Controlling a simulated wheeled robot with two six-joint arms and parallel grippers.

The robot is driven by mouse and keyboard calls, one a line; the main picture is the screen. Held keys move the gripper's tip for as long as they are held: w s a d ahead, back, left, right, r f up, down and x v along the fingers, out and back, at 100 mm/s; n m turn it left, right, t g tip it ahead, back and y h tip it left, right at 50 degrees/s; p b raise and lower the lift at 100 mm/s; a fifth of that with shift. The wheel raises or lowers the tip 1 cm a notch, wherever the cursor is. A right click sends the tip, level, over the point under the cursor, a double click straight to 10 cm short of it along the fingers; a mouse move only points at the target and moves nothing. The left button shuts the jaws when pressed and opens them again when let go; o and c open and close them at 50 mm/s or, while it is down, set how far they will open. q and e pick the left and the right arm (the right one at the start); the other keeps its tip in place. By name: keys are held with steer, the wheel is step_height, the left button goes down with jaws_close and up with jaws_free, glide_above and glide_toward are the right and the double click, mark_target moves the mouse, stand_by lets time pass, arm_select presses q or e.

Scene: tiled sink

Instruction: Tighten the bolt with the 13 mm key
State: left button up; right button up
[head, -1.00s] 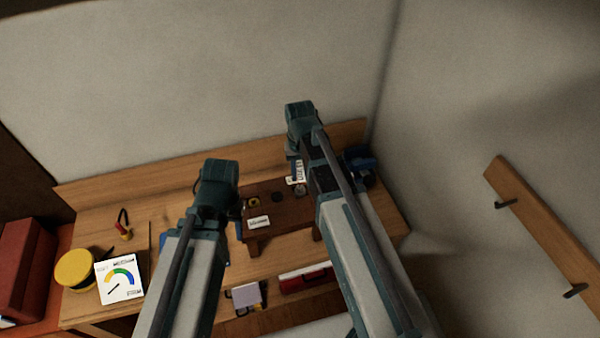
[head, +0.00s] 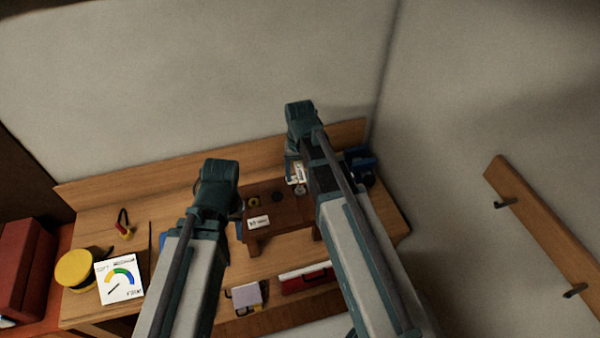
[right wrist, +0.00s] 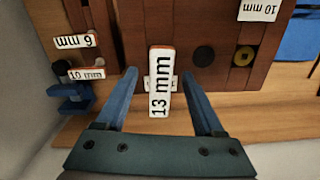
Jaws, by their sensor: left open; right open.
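The white tag marked 13 mm (right wrist: 161,85) is in the middle of the right wrist view, over the front edge of the brown wooden stand (right wrist: 150,30). My right gripper (right wrist: 157,75) is open, with one blue finger on each side of the tag and gaps between. In the head view the tag (head: 299,173) shows beside my right gripper (head: 297,160). A black disc (right wrist: 203,56) and a yellow ring (right wrist: 243,57) sit on the stand; I cannot tell which is the bolt. My left gripper (head: 217,190) is left of the stand; its fingers are mostly hidden.
Other size tags lie around, one marked 10 mm (right wrist: 86,74). A blue clamp-like thing (right wrist: 70,100) stands at the bench edge. A dial card (head: 119,279), yellow round tin (head: 75,268) and red-handled tool (head: 123,228) are at left. The wall rises behind the bench.

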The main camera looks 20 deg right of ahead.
steer(key=shift+r, duration=0.1)
step_height(320, 180, up, 7)
steer(key=p, duration=0.7)
steer(key=shift+s+f, duration=0.1)
steer(key=shift+f, duration=0.1)
